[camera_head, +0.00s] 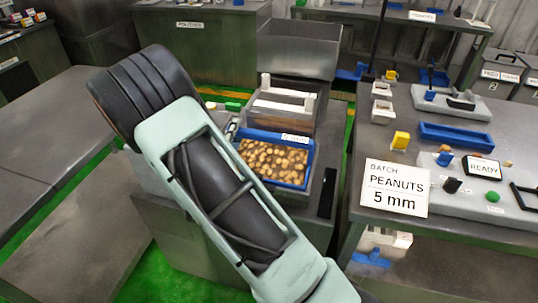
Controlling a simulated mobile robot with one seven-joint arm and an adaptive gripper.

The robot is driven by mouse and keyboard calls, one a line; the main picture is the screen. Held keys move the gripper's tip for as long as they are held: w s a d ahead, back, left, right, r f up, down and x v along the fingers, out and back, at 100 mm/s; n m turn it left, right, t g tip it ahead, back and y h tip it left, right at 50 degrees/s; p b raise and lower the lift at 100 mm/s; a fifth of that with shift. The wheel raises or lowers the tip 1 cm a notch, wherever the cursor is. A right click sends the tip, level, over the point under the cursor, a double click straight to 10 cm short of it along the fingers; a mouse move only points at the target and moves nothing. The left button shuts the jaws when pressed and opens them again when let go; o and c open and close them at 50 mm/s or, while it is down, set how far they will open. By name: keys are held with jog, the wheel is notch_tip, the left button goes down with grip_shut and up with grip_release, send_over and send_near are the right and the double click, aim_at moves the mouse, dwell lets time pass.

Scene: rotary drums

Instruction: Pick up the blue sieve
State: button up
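A blue-framed tray (309,164) full of peanuts sits in a grey machine in the middle of the view, with a small white label at its back edge. I take it to be the blue sieve, but the label is too small to read. My arm crosses the foreground and covers the area left of the tray. My gripper cannot be made out; it is hidden behind the arm or out of frame.
On the right table (385,219) stand a "PEANUTS 5 mm" sign (396,188), an empty-looking blue tray (457,137), a yellow block (401,140) and a "READY" panel (482,168). A grey open bin (298,52) is behind the machine. A grey table (45,115) is at left.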

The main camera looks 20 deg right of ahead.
grip_shut()
jog(key=shift+r, duration=0.1)
dwell(0.3)
jog(key=shift+r, duration=0.1)
